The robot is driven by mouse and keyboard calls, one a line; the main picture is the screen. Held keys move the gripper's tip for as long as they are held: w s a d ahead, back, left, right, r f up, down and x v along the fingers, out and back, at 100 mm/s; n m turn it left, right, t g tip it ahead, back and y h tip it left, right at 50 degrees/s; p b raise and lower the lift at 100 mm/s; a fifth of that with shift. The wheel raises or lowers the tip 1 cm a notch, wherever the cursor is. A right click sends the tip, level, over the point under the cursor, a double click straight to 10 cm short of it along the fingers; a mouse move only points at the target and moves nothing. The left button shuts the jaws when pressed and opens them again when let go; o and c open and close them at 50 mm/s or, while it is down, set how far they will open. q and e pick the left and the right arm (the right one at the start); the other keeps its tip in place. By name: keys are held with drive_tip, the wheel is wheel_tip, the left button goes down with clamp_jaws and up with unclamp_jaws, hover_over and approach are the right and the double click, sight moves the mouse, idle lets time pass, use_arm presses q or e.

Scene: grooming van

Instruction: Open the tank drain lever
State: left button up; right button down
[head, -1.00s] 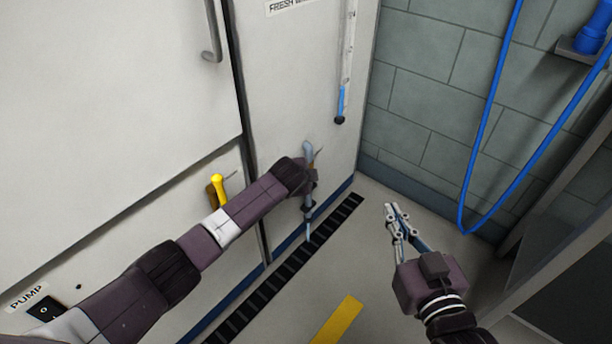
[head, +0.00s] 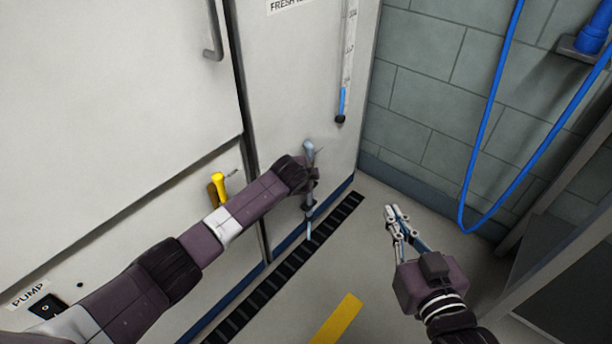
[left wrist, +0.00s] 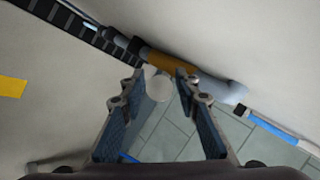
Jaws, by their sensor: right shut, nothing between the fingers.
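A grey drain pipe (head: 309,150) with a bent top stands against the white tank panel, low down. The left wrist view shows its brass-coloured valve body (left wrist: 172,65) and a grey lever handle (left wrist: 158,87) with a pale round end. My left gripper (left wrist: 157,80) is at the valve, its two fingers apart with the handle end between them and a small gap on each side. In the head view my left wrist hides the valve and handle. My right gripper (head: 396,212) is shut and empty, low above the floor to the right.
A yellow-handled lever (head: 219,184) sits on the left panel, near my left forearm. A gauge tube (head: 345,60) runs above the pipe. A blue hose (head: 478,150) hangs at the right. A black floor grate (head: 285,270) runs along the panel base.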

use_arm(q)
drive_tip(key=shift+s+r, duration=0.1)
drive_tip(key=v, duration=1.1)
drive_tip(key=shift+s+r, duration=0.25)
drive_tip(key=shift+s, duration=0.05)
drive_tip(key=shift+a, duration=0.1)
